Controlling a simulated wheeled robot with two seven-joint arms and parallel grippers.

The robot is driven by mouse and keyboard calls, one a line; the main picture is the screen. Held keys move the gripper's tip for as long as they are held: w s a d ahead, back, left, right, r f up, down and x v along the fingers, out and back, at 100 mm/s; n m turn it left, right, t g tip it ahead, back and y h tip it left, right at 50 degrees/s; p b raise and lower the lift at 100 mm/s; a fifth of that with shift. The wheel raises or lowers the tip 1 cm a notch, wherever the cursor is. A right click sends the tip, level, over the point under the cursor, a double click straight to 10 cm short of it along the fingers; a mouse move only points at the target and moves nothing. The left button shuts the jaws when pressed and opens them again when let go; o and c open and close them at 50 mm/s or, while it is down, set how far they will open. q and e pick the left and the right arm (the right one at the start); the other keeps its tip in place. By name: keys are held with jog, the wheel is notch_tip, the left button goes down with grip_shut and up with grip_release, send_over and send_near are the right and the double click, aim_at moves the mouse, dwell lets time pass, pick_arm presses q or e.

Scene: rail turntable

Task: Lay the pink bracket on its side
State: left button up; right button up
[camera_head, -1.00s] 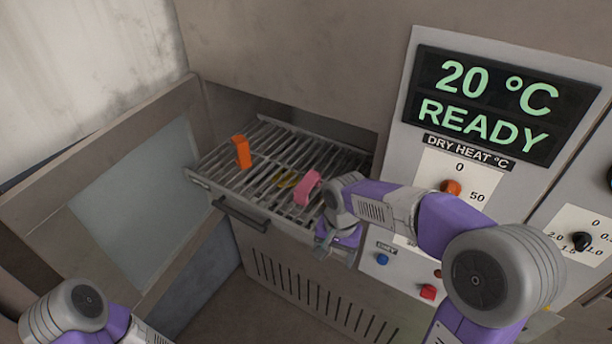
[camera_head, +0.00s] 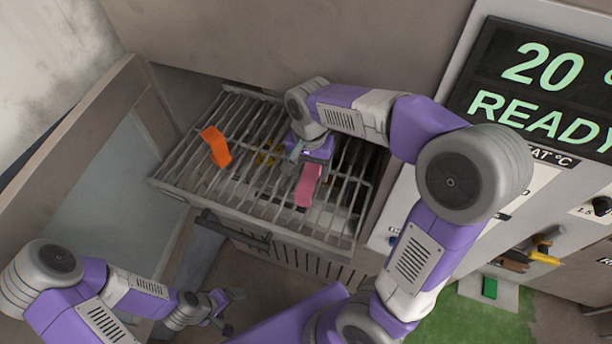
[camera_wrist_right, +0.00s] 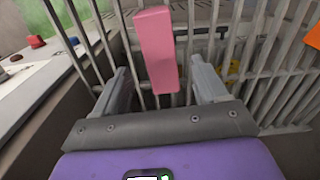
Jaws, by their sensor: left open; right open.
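The pink bracket (camera_head: 309,186) is on the wire rack (camera_head: 165,186), toward its right side. My right gripper (camera_head: 303,160) is over the rack, just behind the bracket in the head view, and partly covers it. In the right wrist view the pink bracket (camera_wrist_right: 156,45) shows as a long block between and beyond the two open fingers (camera_wrist_right: 161,76), with gaps on both sides. I cannot tell whether it stands or lies. My left gripper (camera_head: 222,306) is open and empty, low in front of the rack.
An orange part (camera_head: 215,146) stands on the rack's left side, with a yellow part (camera_head: 268,153) between it and my right gripper. The open oven door (camera_head: 100,200) is at the left. The control panel with its display (camera_head: 545,90) is at the right.

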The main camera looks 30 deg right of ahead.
aim_at(308, 178)
notch_tip(308, 178, down, 5)
jog(key=shift+f, duration=0.1)
jog(key=shift+a, duration=0.1)
jog(key=c, duration=1.3)
jog(key=shift+o, duration=0.2)
jog(key=shift+r, duration=0.3)
